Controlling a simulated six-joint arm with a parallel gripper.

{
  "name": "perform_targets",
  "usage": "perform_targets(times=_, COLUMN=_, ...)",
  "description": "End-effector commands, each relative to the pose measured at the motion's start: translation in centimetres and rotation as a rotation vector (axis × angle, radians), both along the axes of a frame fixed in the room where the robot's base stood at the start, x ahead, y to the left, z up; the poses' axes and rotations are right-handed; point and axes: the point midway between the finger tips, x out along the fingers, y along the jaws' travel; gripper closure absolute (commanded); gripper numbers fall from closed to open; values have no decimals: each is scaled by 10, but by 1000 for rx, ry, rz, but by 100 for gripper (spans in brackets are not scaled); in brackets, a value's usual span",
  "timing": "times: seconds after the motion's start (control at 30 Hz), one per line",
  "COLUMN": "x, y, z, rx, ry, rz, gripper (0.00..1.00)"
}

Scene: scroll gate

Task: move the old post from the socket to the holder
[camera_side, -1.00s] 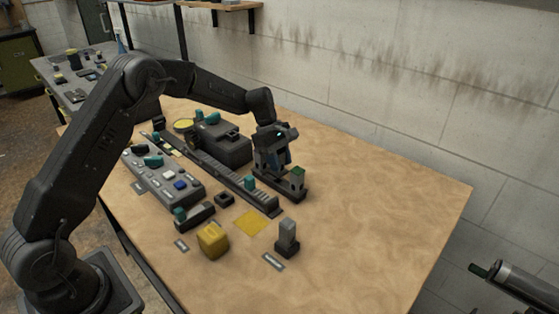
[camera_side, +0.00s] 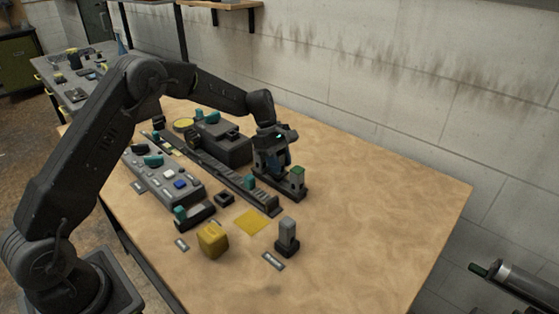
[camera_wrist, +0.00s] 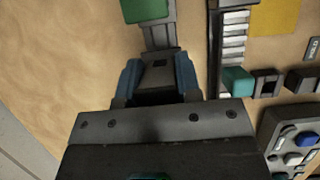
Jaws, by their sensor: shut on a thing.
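My gripper (camera_side: 270,169) points down at the far end of a dark two-place rack (camera_side: 291,193), which looks like the holder. In the wrist view, its blue-sided fingers (camera_wrist: 160,80) are shut on a grey post (camera_wrist: 160,62). The post's lower end is hidden, so I cannot tell how deep it sits. A green-topped grey post (camera_side: 297,177) stands upright at the rack's near end; its green top shows in the wrist view (camera_wrist: 146,9). Another grey post (camera_side: 288,231) stands upright in a separate dark base (camera_side: 287,250) at the front. No label reads clearly enough to tell which is old.
A long dark rail (camera_side: 225,176) runs left of the rack, with a teal piece (camera_side: 249,183). A button panel (camera_side: 170,181), yellow block (camera_side: 212,240), yellow square (camera_side: 251,222) and dark machine box (camera_side: 222,145) are nearby. The table's right side (camera_side: 390,210) is clear.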

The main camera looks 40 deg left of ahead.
Motion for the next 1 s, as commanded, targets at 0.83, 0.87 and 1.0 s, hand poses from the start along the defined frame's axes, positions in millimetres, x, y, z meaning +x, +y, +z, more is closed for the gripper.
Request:
perform_targets(times=0.83, x=0, y=0, z=-16, rx=0, ry=-1, rz=-1, gripper=97)
perform_targets(times=0.87, x=0, y=0, z=-17, rx=0, ry=-1, rz=-1, gripper=97)
perform_targets(times=1.0, x=0, y=0, z=-17, rx=0, ry=-1, rz=-1, gripper=57)
